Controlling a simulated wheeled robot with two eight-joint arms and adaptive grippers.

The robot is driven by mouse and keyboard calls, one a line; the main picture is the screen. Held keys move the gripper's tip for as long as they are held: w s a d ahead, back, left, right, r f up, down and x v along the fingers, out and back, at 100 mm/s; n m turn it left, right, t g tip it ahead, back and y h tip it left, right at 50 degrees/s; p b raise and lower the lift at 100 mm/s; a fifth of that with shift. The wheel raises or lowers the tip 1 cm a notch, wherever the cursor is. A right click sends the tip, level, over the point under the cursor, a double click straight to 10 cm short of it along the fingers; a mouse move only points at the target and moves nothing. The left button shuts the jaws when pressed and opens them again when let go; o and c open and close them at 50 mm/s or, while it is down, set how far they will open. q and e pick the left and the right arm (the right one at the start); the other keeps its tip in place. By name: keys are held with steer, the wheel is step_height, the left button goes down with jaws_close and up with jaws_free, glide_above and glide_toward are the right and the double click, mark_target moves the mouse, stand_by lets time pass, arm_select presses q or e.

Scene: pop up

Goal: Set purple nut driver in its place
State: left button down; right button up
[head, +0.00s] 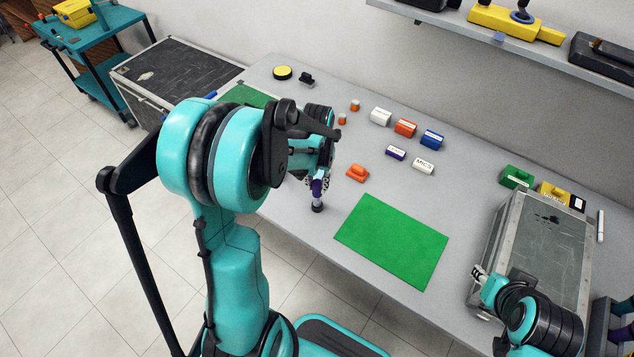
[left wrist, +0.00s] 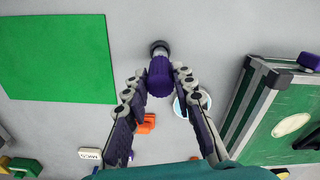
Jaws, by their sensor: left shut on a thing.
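The purple nut driver (head: 317,187) is in my left gripper (head: 319,181), near the table's front edge. It looks about upright, with its dark end (head: 317,207) down; I cannot tell whether that end touches the table. In the left wrist view, the fingers of my left gripper (left wrist: 162,82) close on both sides of the purple handle (left wrist: 160,76). A small purple labelled block (head: 395,153) lies further back on the table. My right gripper (head: 479,273) is beside the grey case at the right; its fingers are too small to judge.
A green mat (head: 390,241) lies flat to the right of the driver. An orange block (head: 357,173) is close by. White (head: 380,116), red-orange (head: 405,128) and blue (head: 432,139) blocks stand behind. The grey case (head: 541,248) fills the right side. A shelf (head: 470,33) hangs above.

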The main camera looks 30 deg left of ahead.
arm_select(q)
steer(key=shift+f+b, duration=0.85)
steer(key=shift+f, duration=0.25)
steer(key=shift+f, duration=0.1)
steer(key=c, duration=1.2)
jaws_free()
steer(key=shift+r, duration=0.2)
step_height(320, 180, up, 12)
steer(key=shift+f, duration=0.1)
